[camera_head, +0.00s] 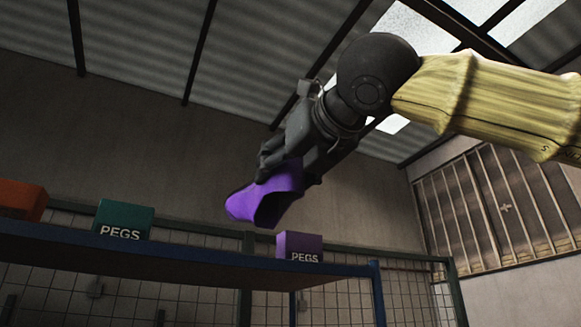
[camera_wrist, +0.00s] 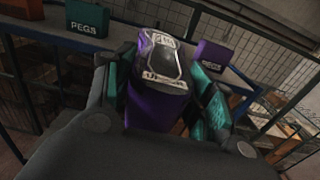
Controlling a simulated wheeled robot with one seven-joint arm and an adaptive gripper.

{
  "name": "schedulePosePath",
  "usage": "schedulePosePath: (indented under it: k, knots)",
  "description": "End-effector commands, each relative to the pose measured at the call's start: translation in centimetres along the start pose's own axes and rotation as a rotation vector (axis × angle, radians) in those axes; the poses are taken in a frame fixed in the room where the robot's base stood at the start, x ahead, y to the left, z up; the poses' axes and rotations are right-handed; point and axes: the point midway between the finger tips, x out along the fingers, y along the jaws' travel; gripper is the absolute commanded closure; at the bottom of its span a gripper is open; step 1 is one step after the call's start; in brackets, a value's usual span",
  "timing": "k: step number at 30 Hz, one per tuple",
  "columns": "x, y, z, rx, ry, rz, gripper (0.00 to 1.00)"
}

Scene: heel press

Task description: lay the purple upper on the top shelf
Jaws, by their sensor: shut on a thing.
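The purple upper (camera_head: 266,199) is a hollow shoe-shaped piece, held in the air above the blue-edged top shelf (camera_head: 190,250). My gripper (camera_head: 282,168) is shut on it. In the wrist view, the purple upper (camera_wrist: 158,90) sits between my gripper's teal-padded fingers (camera_wrist: 165,100), with a pale marked patch on its upper end. In the head view the upper hangs tilted and looks clear of the shelf. The shelf's top surface is hidden in the head view, which looks up from below.
On the shelf stand a purple PEGS box (camera_head: 299,246), a teal PEGS box (camera_head: 123,220) and an orange box (camera_head: 22,200). A gap separates the purple and teal boxes. A blue post (camera_head: 377,290) stands at the shelf's right end, and wire mesh (camera_head: 340,300) lies behind.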

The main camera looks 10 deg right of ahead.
Motion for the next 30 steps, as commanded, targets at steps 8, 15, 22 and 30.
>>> schedulePosePath:
  k: [8, 15, 22, 30]
  knots:
    - [2.3, 0.1, 0.0, 0.000, 0.002, 0.000, 0.75]
    - [4.1, 0.0, -0.1, 0.000, 0.001, -0.002, 0.75]
    - [5.8, -0.2, -0.1, 0.000, 0.002, -0.003, 0.75]
    - [7.8, -0.1, -0.2, 0.000, 0.001, -0.003, 0.75]
